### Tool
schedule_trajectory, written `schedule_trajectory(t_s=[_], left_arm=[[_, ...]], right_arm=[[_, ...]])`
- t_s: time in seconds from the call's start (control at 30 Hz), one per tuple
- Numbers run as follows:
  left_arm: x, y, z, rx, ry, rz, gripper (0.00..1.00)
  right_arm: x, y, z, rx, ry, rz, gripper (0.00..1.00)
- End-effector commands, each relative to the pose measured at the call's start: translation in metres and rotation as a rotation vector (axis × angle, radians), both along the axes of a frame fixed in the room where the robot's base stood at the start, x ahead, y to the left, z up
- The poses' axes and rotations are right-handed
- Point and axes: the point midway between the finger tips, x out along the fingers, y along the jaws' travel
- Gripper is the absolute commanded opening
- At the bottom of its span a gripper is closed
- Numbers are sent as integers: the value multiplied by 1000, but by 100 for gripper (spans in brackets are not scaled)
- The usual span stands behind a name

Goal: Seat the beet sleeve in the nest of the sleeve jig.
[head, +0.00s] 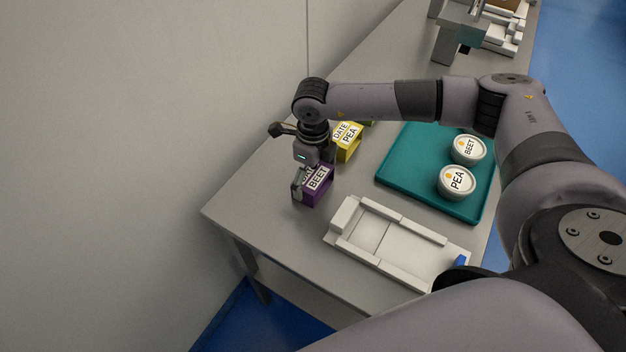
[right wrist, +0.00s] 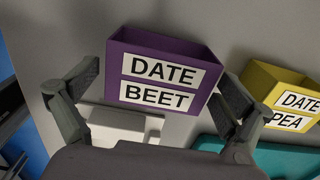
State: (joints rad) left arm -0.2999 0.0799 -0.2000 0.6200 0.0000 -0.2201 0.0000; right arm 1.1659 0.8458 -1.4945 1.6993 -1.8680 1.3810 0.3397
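The beet sleeve (head: 317,190) is a purple open box labelled DATE BEET, near the table's left edge. It also shows in the right wrist view (right wrist: 190,52). My right gripper (head: 305,188) is down at the sleeve. In the wrist view its fingers (right wrist: 160,88) are spread to either side of the sleeve, with a small gap visible on the left; contact on the right is unclear. The white sleeve jig (head: 388,252), with raised rails and an end block, lies right of and nearer than the sleeve, its nest empty. My left gripper does not show.
A yellow DATE PEA sleeve (head: 352,146) stands just behind the beet sleeve. A teal tray (head: 408,178) holds round tubs labelled BEET (head: 468,149) and PEA (head: 457,181). Grey and white equipment (head: 462,24) stands at the table's far end. The near left table corner is clear.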

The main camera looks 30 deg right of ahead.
Motion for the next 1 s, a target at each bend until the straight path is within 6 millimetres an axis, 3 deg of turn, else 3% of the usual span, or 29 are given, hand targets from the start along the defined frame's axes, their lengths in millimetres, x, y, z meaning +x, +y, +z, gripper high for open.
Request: schedule_trajectory(t_s=[0.5,0.77,1.0], left_arm=[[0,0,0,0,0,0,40],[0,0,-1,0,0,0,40],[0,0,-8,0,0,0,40]], right_arm=[[0,0,1,0,0,0,60],[0,0,3,1,-1,-1,60],[1,0,28,2,-5,0,60]])
